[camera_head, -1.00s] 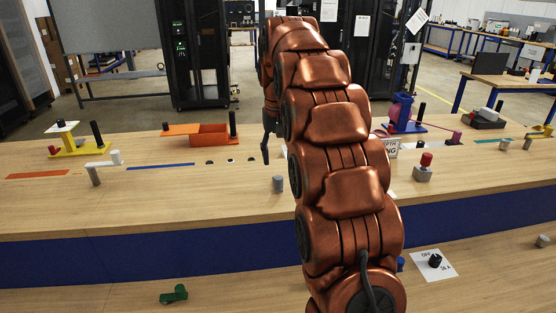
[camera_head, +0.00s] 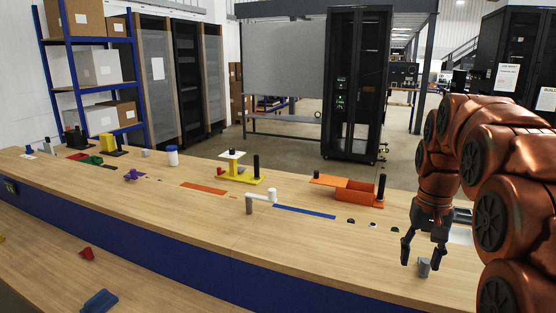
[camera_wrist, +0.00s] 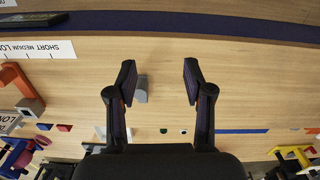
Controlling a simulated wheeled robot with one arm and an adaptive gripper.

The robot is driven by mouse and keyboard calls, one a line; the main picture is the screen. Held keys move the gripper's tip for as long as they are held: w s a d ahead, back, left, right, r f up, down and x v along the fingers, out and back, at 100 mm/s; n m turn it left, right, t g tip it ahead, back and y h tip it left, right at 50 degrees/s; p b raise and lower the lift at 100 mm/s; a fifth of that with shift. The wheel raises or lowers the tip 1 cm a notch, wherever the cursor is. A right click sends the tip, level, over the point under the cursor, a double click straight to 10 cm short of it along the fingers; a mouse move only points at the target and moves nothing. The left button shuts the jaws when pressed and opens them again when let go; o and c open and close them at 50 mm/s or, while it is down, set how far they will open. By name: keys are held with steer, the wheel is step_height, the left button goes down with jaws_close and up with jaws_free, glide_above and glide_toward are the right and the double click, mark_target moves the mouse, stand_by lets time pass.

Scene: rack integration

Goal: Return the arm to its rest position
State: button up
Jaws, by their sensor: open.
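My copper-coloured arm (camera_head: 500,150) fills the right side of the head view, arched up and then down over the workbench. My gripper (camera_head: 422,252) hangs from it, pointing down, with its two dark fingers spread apart. In the wrist view my gripper (camera_wrist: 158,85) also shows open, with nothing held between the fingers. A small grey cylinder (camera_head: 424,267) stands on the bench by the fingertips in the head view. In the wrist view the grey cylinder (camera_wrist: 141,92) appears between the fingers, nearer the left one; whether it touches is not clear.
The wooden bench (camera_head: 310,245) carries an orange tray (camera_head: 355,192), a yellow stand (camera_head: 238,176), a white-and-grey piece (camera_head: 262,198) and a blue strip (camera_head: 304,212). A black rack cabinet (camera_head: 356,85) stands behind. The bench between the blue strip and the front edge is clear.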

steer(key=s+a+f+n+p, duration=0.1)
steer(key=s+a+f, duration=0.2)
steer(key=s, duration=0.6)
steer(key=s+a+f+n+g+p, duration=0.1)
steer(key=s+a, duration=0.4)
steer(key=s, duration=0.5)
steer(key=s+a+f+n, duration=0.1)
steer(key=s+a+f, duration=0.3)
steer(key=s, duration=0.6)
steer(key=shift+f+n+p, duration=0.35)
steer(key=shift+n+p, duration=0.05)
steer(key=shift+c, duration=0.9)
steer(key=shift+d, duration=0.15)
